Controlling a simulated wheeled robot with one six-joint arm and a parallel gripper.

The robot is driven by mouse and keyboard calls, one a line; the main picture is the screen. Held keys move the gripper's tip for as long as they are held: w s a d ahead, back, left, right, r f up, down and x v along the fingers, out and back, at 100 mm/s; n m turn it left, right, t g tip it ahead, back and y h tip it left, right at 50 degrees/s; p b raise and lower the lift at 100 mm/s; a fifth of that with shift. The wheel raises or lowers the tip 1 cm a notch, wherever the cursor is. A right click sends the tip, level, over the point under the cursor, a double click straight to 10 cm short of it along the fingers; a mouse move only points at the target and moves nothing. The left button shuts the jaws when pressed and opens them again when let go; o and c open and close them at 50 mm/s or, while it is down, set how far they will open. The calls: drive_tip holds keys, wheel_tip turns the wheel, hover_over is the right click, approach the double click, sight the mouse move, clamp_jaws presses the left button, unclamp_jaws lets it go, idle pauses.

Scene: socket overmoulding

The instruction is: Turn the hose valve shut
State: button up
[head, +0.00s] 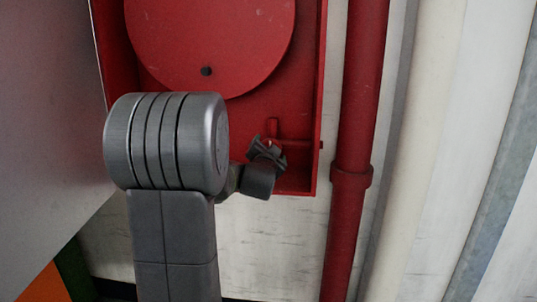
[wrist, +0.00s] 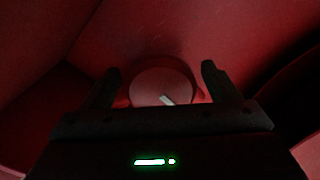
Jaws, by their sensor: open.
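The hose valve shows in the wrist view as a round red knob (wrist: 160,82) with a pale pointer mark on its face. The mark slants, running from upper left to lower right. My gripper (wrist: 160,85) is open, with one dark finger on each side of the knob. I cannot tell whether the fingers touch it. In the head view my gripper (head: 268,148) is at the lower right inside the red hose cabinet (head: 319,100). It covers most of the knob there, and a small red stub (head: 273,126) shows just above it.
A large red hose reel disc (head: 210,40) with a dark centre knob fills the upper cabinet. A grey door or panel (head: 45,110) stands at left. A red pipe (head: 352,130) and a cream pipe (head: 420,130) run vertically at right. Cabinet walls close in around my gripper.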

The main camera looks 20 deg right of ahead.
drive_tip(key=v, duration=1.3)
drive_tip(key=shift+s+p, duration=0.3)
drive_tip(key=shift+s, duration=0.05)
drive_tip(key=shift+w+a, duration=0.1)
drive_tip(key=x, duration=1.3)
drive_tip(key=shift+w+b, duration=0.3)
drive_tip(key=shift+s, duration=0.1)
